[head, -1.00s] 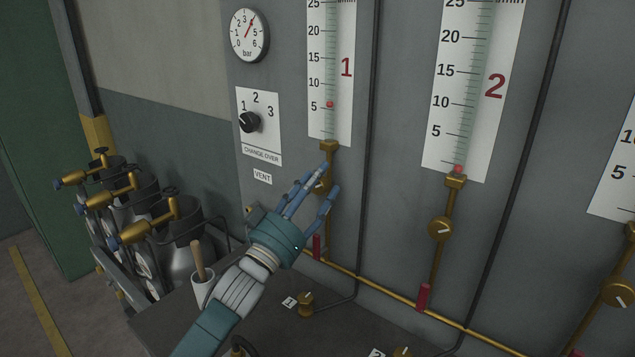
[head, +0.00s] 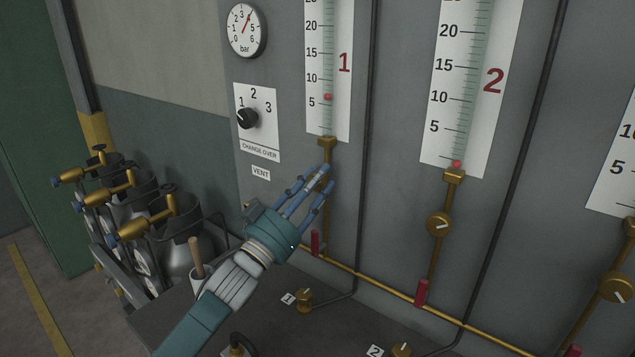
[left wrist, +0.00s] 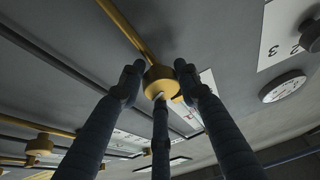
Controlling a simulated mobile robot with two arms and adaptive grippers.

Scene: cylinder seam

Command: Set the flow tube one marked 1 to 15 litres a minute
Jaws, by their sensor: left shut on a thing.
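Flow tube one (head: 327,70) is a white scale with a red 1 beside it. Its small red ball (head: 328,97) stands a little above the 5 mark, near 6. The 15 mark is well above the ball. My left gripper (head: 318,181) is at the brass valve below the tube, and its fingers hide the knob in the head view. In the left wrist view the brass knob (left wrist: 158,82) sits between my fingers, which are shut on it. My right gripper is not in view.
Tube two (head: 470,85) has its ball at the bottom, with its own brass knob (head: 439,223) below. A pressure gauge (head: 246,30) and a change-over switch (head: 247,118) are left of tube one. Gas cylinders (head: 170,230) stand at left. A dark bench (head: 270,325) is below.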

